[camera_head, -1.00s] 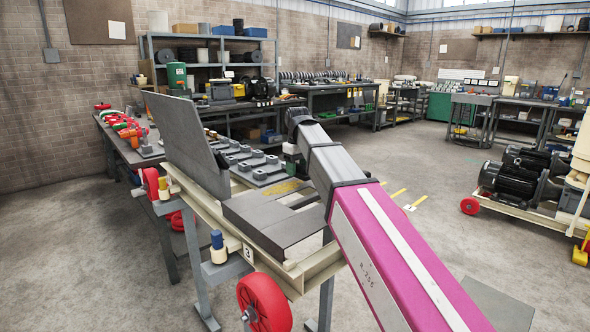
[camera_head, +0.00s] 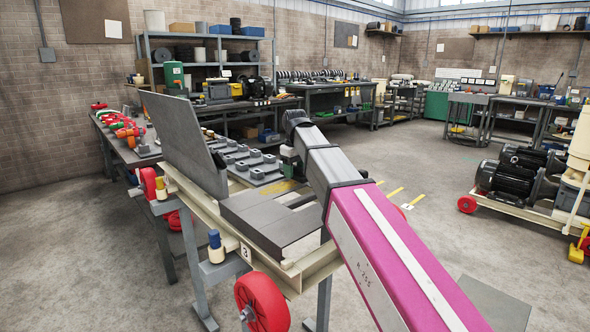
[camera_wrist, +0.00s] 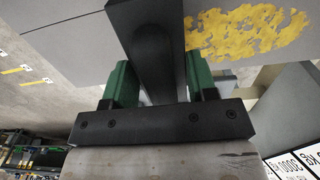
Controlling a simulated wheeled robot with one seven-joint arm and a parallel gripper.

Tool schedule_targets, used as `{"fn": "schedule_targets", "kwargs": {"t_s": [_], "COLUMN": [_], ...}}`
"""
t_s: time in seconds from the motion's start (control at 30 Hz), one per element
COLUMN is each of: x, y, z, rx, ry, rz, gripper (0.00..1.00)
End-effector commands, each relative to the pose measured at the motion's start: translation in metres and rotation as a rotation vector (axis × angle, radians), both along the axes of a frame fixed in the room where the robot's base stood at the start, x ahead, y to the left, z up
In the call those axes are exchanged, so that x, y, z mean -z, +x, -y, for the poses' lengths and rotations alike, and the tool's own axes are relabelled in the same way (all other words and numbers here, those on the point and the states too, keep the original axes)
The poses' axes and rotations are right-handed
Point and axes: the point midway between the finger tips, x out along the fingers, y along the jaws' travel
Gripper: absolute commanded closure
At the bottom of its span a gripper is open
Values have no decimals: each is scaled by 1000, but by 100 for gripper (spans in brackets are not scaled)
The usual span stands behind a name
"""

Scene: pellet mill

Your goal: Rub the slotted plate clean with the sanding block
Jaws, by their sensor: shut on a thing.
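The slotted plate (camera_head: 262,213) lies flat on the cream-framed cart, grey, with open slots toward the right. A yellow smear (camera_head: 283,189) shows at its far side, partly behind my arm. In the wrist view the smear (camera_wrist: 250,32) is a ragged patch on the grey plate (camera_wrist: 65,40), right of my gripper. My gripper (camera_wrist: 157,85) has green fingers shut on the dark sanding block (camera_wrist: 150,40), which is over the plate beside the smear. I cannot tell whether the block touches the plate. In the head view my arm hides most of the gripper and block.
An upright grey panel (camera_head: 180,140) stands along the cart's left side. Several grey lugged blocks (camera_head: 245,160) sit behind the plate. A red wheel (camera_head: 262,302) is at the cart's near end. A motor cart (camera_head: 515,180) stands to the right, with open floor between.

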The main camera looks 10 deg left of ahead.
Motion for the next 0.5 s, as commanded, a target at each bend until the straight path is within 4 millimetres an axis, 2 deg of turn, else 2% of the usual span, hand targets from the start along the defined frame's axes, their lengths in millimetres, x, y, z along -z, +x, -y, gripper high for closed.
{"fn": "schedule_targets", "kwargs": {"t_s": [0.5], "x": [14], "y": [0], "z": [0], "rx": [0], "ry": [0], "rz": [0], "gripper": [95]}}
